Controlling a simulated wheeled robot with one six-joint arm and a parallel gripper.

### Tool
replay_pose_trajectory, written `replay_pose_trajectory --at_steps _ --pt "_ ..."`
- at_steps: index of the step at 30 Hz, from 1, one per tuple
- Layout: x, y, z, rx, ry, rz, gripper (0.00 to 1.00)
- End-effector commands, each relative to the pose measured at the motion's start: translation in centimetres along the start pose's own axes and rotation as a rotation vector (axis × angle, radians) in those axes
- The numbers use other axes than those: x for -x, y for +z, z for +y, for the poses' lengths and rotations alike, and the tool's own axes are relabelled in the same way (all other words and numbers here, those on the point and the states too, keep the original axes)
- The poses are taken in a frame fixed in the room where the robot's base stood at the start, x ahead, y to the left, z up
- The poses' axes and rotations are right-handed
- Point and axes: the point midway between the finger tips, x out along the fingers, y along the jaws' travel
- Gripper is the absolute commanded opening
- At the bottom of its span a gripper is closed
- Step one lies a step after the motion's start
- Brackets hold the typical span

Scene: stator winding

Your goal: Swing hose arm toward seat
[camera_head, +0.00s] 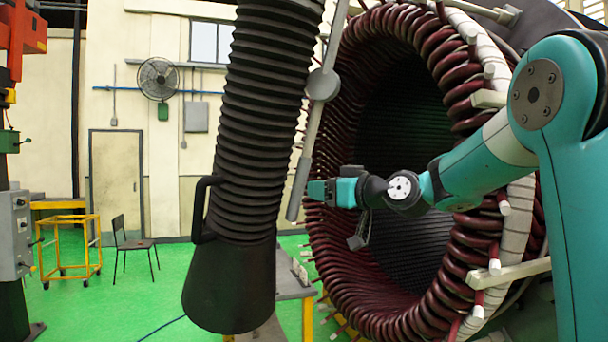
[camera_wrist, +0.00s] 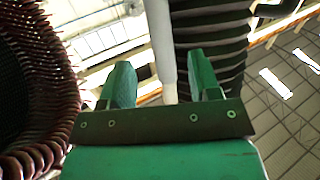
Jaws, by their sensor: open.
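The hose arm has a thick black ribbed hose (camera_head: 262,120) ending in a dark hood (camera_head: 230,285) with a side handle (camera_head: 200,210). A jointed grey support rod (camera_head: 310,140) runs beside the hose. A dark chair with a seat (camera_head: 135,243) stands on the floor at the left. My gripper (camera_head: 316,190) is open, close to the rod's lower part and right of the hose. In the wrist view, the pale rod (camera_wrist: 160,35) appears between the open fingers (camera_wrist: 162,82), with the ribbed hose (camera_wrist: 212,30) behind the right finger. Contact cannot be told.
The large stator with dark red coils (camera_head: 330,240) stands close behind and right of my arm; its coils also show in the wrist view (camera_wrist: 55,90). A table (camera_head: 290,288) is behind the hood. A yellow cart (camera_head: 70,250) stands at left. Green floor (camera_head: 120,300) is clear around the chair.

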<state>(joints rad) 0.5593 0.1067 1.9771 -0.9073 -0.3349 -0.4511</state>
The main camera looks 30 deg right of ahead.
Motion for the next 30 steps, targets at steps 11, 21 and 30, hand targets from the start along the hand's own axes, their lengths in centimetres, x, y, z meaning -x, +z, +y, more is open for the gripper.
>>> replay_pose_trajectory --at_steps 11,21,30 --pt "-6.1 -0.2 -0.1 -0.001 -0.002 -0.002 0.57" --pt "-6.7 0.1 0.0 0.000 0.000 -0.001 0.57" --pt "-6.7 0.1 0.0 -0.001 0.000 -0.001 0.00"
